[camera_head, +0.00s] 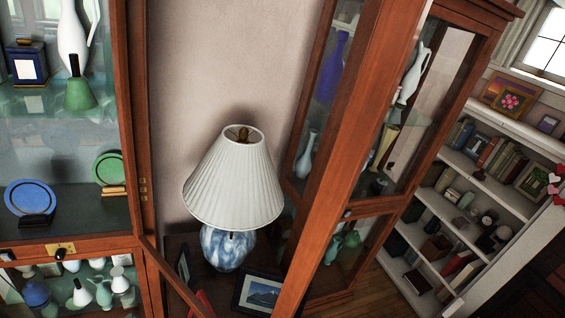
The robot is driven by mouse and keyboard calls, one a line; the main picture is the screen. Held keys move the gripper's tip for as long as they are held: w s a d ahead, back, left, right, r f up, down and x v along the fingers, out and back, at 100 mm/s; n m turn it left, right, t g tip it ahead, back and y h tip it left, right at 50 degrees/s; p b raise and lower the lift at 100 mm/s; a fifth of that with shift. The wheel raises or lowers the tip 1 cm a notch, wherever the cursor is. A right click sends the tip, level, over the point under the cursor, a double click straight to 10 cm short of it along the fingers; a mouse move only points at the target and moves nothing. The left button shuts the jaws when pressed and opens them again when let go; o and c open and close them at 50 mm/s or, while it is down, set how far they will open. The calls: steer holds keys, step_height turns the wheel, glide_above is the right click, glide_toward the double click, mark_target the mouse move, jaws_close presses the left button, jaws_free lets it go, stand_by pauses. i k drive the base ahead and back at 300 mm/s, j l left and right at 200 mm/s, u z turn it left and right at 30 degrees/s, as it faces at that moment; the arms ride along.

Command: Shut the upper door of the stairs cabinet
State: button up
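A wooden display cabinet (130,120) with glass shelves fills the left side; its upper compartment is uncovered in front. Its upper door seems to stand wide open towards me, hinged at the cabinet's right edge. The door's free wooden upright (338,140) runs slanted through the middle of the view. Its bottom rail (170,278) slopes down from the hinge side, and the lamp shows through its pane. Below the opening is a brass lock plate (60,248) with a dark knob. No label shows whether this is the stairs cabinet. My gripper is not in view.
A pleated lamp (235,180) with a blue-white base stands beyond the door, near a framed picture (260,292). A second glass cabinet (455,50) stands behind the upright. White bookshelves (455,230) line the right. Vases and plates fill the left cabinet.

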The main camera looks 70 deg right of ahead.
mark_target(400, 24)
steer(key=k+l, duration=0.15)
steer(key=l, duration=0.25)
steer(key=k+l, duration=0.1)
steer(key=l, duration=0.3)
steer(key=k+l, duration=0.15)
steer(key=l, duration=0.25)
steer(key=k+l, duration=0.15)
steer(key=l, duration=0.25)
steer(key=k+l, duration=0.15)
steer(key=l, duration=0.25)
